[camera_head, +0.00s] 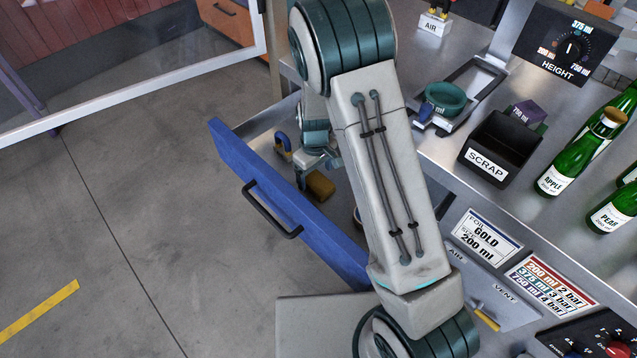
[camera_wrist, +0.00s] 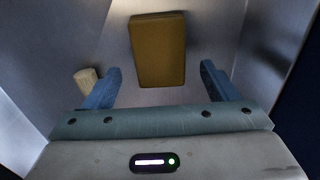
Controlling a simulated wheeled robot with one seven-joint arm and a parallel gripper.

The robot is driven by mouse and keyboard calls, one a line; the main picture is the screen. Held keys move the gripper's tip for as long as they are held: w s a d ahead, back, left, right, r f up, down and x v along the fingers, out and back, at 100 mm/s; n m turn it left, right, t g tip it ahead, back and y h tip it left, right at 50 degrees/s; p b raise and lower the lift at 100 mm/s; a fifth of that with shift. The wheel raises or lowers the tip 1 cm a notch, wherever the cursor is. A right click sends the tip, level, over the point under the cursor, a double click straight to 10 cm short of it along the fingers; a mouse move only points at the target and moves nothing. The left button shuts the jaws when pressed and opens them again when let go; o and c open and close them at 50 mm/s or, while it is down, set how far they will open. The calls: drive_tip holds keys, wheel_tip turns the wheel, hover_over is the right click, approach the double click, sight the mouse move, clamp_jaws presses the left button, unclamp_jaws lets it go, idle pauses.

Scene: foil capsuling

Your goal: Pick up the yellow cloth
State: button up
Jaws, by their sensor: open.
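The yellow cloth (camera_wrist: 158,50) is a folded, mustard-coloured block lying on the grey floor of the open blue-fronted drawer (camera_head: 275,205). In the head view the cloth (camera_head: 321,186) shows just beside my gripper (camera_head: 303,178), partly hidden by my arm. In the wrist view my gripper (camera_wrist: 160,85) is open and empty. Its two blue fingers stand apart, with the cloth ahead of them and between their lines. I cannot tell the exact height of the fingers above the cloth.
A pale cylindrical thing (camera_wrist: 87,77) stands by the left finger. Drawer walls close in on the sides. On the counter are a black scrap bin (camera_head: 500,146), a green ring-shaped piece (camera_head: 444,99) and green bottles (camera_head: 566,165).

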sight(315, 180)
drive_tip(key=shift+f, duration=1.35)
drive_tip(key=c, duration=1.1)
drive_tip(key=shift+o, duration=0.2)
drive_tip(key=shift+r, duration=0.15)
wheel_tip(315, 180, up, 10)
drive_tip(key=shift+b, duration=0.35)
